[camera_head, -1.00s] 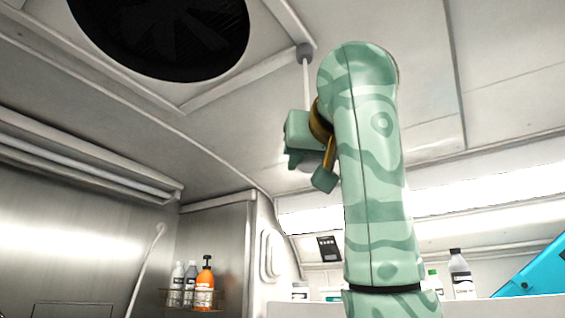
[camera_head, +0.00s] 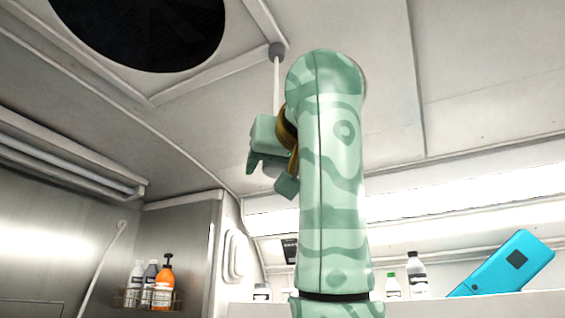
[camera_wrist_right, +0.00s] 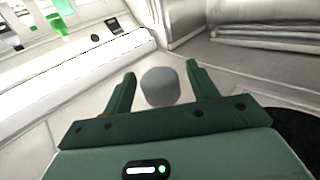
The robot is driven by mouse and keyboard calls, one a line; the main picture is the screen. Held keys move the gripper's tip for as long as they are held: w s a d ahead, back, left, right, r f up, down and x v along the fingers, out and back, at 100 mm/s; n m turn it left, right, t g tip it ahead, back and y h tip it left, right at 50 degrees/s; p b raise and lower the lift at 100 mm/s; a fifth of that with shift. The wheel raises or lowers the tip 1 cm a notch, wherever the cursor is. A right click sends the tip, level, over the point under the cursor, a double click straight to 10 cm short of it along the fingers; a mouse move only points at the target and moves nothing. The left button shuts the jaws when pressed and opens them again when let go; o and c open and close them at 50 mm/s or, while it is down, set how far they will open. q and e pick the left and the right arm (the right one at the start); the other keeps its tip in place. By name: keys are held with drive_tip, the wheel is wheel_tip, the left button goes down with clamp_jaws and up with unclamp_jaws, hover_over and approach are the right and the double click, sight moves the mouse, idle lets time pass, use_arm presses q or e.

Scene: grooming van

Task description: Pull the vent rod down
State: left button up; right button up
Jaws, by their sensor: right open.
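The vent rod (camera_head: 276,84) is a thin pale rod that hangs from a grey mount (camera_head: 277,49) on the ceiling beside the round dark vent (camera_head: 150,30). Its lower part is hidden behind my right gripper (camera_head: 272,174) in the head view. In the right wrist view a grey rounded knob (camera_wrist_right: 160,87), which looks like the rod's lower end, sits between the two fingers of the right gripper (camera_wrist_right: 160,76). The fingers are open, with a gap visible on both sides of the knob. My left gripper is out of view.
A wire rack (camera_head: 147,298) with an orange pump bottle (camera_head: 164,283) and other bottles is on the left wall. A shelf (camera_head: 450,307) at the lower right holds bottles and a tilted blue object (camera_head: 505,262). The space around the rod below the ceiling looks clear.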

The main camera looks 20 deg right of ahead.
drive_tip(key=s+a+b, duration=0.2)
drive_tip(key=s+b, duration=0.2)
drive_tip(key=s, duration=1.2)
drive_tip(key=shift+b, duration=0.4)
